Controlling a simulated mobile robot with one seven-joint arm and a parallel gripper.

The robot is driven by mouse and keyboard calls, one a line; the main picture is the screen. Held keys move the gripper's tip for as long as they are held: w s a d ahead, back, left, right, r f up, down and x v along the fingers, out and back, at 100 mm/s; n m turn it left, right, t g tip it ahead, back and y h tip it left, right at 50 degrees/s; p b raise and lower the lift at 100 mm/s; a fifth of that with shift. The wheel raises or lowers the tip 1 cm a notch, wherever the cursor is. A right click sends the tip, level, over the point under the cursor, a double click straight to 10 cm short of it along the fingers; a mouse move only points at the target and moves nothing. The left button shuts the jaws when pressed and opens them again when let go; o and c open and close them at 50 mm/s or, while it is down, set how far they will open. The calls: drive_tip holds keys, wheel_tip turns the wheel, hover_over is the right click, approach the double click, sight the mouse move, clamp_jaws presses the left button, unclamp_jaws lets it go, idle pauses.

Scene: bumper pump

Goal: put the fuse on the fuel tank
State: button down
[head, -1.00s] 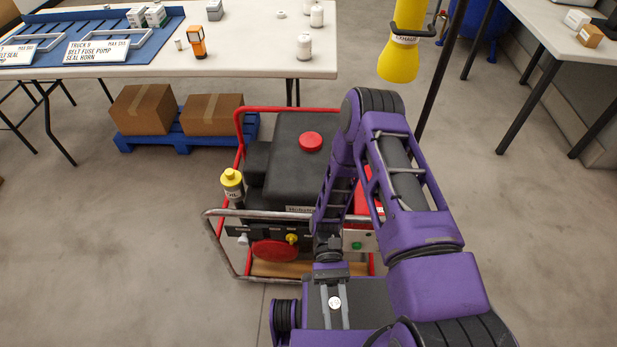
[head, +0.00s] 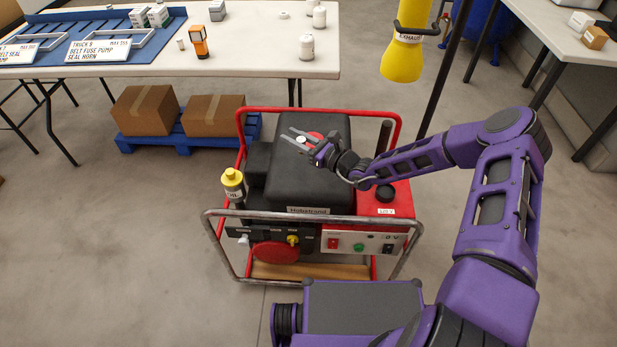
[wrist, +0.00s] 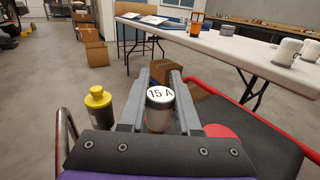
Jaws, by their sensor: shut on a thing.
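The fuse is a small cylinder with a white top marked 15 A (wrist: 159,95). My gripper (head: 298,138) is shut on it, and its white top also shows between the fingers in the head view (head: 301,140). The fuel tank (head: 305,185) is the large black block on top of the red-framed generator, with a red round cap (head: 318,136). My gripper is over the far part of the tank, its fingers pointing left and partly covering the cap. The fuse appears apart from the tank's top; the exact height is hard to tell.
A yellow-capped bottle (head: 233,185) stands at the generator's left. The red frame rail (head: 285,109) runs behind the tank. A yellow exhaust nozzle (head: 402,60) hangs behind right. A white table (head: 250,65) with small items and boxes on a blue pallet (head: 182,138) stand beyond.

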drive_tip(key=shift+m+t+h, duration=0.5)
drive_tip(key=shift+t, duration=0.1)
drive_tip(key=f, duration=0.1)
drive_tip(key=w+d+f+b, duration=0.1)
drive_tip(key=f, duration=0.1)
drive_tip(key=w+f, duration=0.1)
drive_tip(key=f, duration=0.1)
drive_tip(key=shift+d+f, duration=0.1)
drive_tip(key=shift+d, duration=0.25)
drive_tip(key=shift+f+b, duration=0.7)
drive_tip(key=shift+f, duration=1.6)
drive_tip(key=shift+f, duration=0.1)
drive_tip(key=c, duration=0.6)
unclamp_jaws()
drive_tip(key=shift+r, duration=0.2)
drive_tip(key=p+v, duration=0.1)
drive_tip(key=v, duration=1.1)
drive_tip(key=shift+f, duration=0.1)
